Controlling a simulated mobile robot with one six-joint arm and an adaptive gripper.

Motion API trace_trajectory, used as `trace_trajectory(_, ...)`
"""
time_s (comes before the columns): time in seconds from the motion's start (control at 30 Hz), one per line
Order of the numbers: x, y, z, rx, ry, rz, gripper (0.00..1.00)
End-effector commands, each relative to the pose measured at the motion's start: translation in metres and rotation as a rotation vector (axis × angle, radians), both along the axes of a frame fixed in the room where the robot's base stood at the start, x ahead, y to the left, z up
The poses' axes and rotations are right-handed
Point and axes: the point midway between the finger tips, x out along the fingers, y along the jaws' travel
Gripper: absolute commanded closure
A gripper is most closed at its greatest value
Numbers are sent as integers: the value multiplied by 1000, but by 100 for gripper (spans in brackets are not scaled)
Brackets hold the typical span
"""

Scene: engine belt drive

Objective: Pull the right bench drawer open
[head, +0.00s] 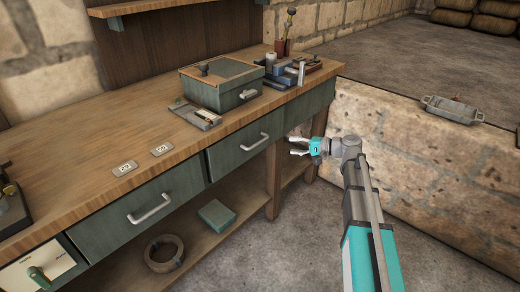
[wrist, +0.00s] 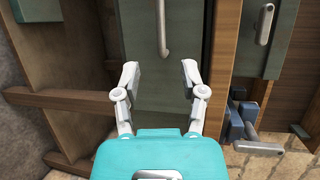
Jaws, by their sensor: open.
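The right bench drawer (head: 226,160) is a grey-green front with a pale bar handle (head: 255,143), under the wooden bench top. It looks shut, about flush with the bench front. My gripper (head: 298,147) is open and empty, to the right of this handle and apart from it in the head view. In the wrist view, which is turned on its side, the drawer front (wrist: 140,82) fills the middle. Its handle (wrist: 163,30) lies beyond my two spread fingers (wrist: 158,75), not between them.
The left drawer (head: 100,222) has a similar handle. A green box (head: 215,97) and several tools stand on the bench top (head: 150,130). A bench leg (head: 273,178) and low shelf (head: 205,240) are below. A stone ledge (head: 430,165) runs behind my arm; open floor lies in front.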

Motion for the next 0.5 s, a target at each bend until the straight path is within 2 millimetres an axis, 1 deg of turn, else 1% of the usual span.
trace_trajectory(0.33, 0, 0, 0, 0, 0, -1, 46)
trace_trajectory(0.5, 1, 4, -1, 0, 0, -1, 46)
